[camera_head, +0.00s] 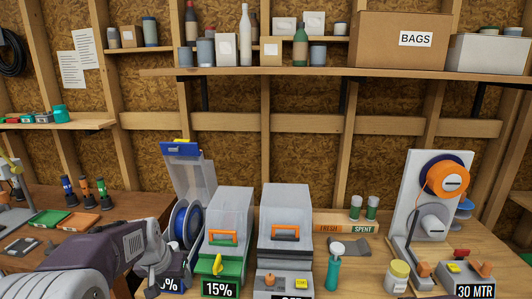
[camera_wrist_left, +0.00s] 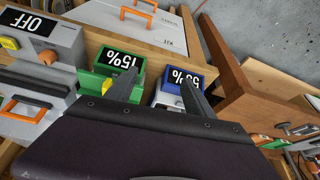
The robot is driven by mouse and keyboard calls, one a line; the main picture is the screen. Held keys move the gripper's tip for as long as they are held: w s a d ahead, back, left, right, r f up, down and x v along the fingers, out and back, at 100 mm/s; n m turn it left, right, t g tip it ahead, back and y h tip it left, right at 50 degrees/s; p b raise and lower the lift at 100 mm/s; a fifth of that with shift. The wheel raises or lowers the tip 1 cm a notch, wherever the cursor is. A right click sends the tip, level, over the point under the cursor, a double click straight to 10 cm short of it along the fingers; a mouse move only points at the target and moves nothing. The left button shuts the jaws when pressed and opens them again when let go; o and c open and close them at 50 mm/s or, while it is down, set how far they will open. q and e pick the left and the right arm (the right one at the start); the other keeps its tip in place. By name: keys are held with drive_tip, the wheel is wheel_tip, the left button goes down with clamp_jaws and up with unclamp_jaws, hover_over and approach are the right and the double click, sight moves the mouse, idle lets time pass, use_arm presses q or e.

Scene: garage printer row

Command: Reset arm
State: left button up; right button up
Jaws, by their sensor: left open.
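My left arm comes in from the lower left in the head view. Its gripper (camera_head: 156,277) is over the front of the bench, at the blue-based dry box (camera_head: 185,185), partly covering that box's percent label. The fingers overlap the green 15% base (camera_wrist_left: 107,85) and the blue base (camera_wrist_left: 168,98) in that view; contact cannot be told. My right gripper is not in view.
A shelf (camera_head: 330,73) with boxes and bottles hangs above.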

use_arm(q)
drive_tip(key=s+d+f+g, duration=0.1)
drive_tip(key=s+d+f, duration=0.2)
drive_tip(key=s, duration=0.6)
drive_tip(key=s+d+f+g, duration=0.2)
drive_tip(key=s+d+f, duration=0.2)
drive_tip(key=s+f, duration=0.3)
drive_tip(key=s, duration=0.3)
drive_tip(key=shift+s, duration=0.3)
